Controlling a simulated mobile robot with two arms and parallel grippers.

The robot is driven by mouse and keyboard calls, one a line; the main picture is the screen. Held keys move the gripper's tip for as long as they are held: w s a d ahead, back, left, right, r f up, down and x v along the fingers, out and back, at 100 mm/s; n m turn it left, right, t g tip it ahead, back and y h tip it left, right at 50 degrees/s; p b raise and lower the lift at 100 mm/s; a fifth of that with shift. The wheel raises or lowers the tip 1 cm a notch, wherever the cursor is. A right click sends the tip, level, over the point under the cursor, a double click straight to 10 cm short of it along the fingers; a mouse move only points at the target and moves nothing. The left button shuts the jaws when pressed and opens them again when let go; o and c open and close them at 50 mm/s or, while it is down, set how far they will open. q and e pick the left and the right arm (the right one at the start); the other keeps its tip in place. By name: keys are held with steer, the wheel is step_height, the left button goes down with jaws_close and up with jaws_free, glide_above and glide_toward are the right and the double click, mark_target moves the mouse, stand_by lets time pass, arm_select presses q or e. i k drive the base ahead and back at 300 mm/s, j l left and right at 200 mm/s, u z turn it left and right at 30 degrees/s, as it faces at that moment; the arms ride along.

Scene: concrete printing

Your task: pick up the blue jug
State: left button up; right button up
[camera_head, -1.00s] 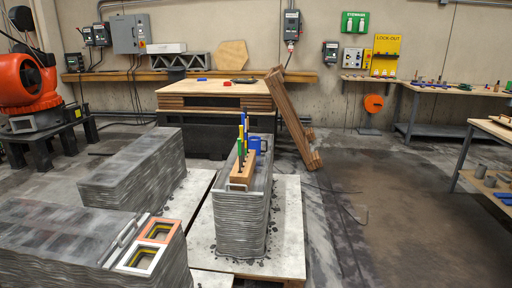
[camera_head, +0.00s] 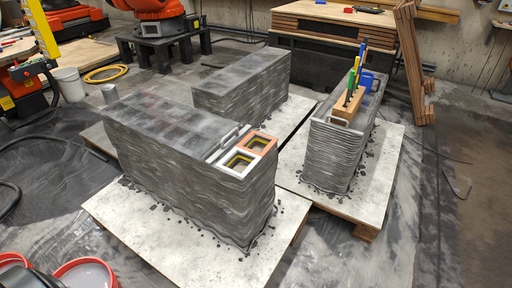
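A small blue jug (camera_head: 367,80) stands on top of the narrow grey printed-concrete block (camera_head: 340,150) at the right. It is behind a wooden holder (camera_head: 348,103) with several green, blue and yellow-handled tools upright in it. The holder and tools stand in front of and to the left of the jug and may cover part of it. Neither of my grippers shows in this view.
Two more concrete blocks stand left of it: a long one (camera_head: 242,83) behind and a large one (camera_head: 150,130) in front with orange and white frames (camera_head: 247,155) on top. Pallets (camera_head: 250,264) lie under them. Red-rimmed buckets (camera_head: 85,274) stand front left.

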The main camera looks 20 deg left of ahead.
mark_target(366, 79)
steer(key=i+l+z, duration=0.95)
steer(key=i, duration=0.15)
steer(key=i+l, duration=0.15)
steer(key=i, duration=0.4)
steer(key=i+l, duration=0.15)
steer(key=i, duration=0.4)
steer(key=i+l, duration=0.15)
steer(key=i, duration=0.45)
steer(key=i+l, duration=0.15)
steer(key=i, duration=0.4)
